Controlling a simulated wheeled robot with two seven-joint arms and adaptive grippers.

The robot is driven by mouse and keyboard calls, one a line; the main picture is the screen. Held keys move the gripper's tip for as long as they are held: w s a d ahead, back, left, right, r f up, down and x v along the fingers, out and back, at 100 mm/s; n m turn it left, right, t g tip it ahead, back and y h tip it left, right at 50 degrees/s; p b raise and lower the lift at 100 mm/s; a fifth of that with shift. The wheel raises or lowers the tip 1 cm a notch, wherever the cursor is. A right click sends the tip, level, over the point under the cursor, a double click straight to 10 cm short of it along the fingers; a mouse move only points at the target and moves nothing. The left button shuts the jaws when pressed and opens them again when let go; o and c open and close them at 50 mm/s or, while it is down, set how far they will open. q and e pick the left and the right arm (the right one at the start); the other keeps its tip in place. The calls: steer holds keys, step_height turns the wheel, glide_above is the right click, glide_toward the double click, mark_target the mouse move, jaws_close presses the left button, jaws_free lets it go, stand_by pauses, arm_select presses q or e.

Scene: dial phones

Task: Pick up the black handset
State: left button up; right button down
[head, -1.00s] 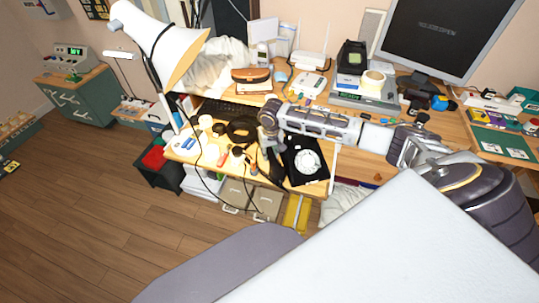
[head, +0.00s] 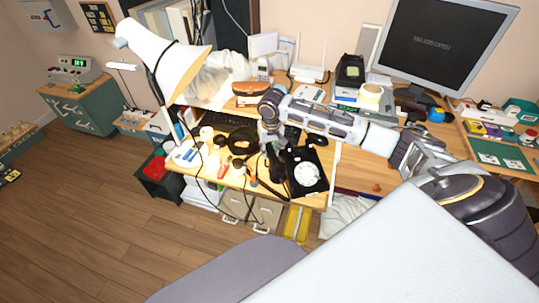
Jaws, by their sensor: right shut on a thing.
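The black dial phone (head: 307,172) with a round white dial lies on the pull-out desk shelf. My right gripper (head: 272,148) is just left of the phone, pointing down, and its arm comes in from the right. It is shut on the black handset (head: 277,175), which hangs below the fingers beside the phone body. The fingers partly hide the handset, and I cannot tell clearly whether its lower end touches the shelf. My left gripper is not in view.
A coiled black cable (head: 241,141), small pots and tools crowd the shelf left of the gripper. A white lamp (head: 165,58) leans over the left side. A keyboard (head: 225,119), a mouse (head: 317,140) and a monitor (head: 440,40) are behind.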

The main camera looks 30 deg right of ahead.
steer(key=shift+r, duration=0.7)
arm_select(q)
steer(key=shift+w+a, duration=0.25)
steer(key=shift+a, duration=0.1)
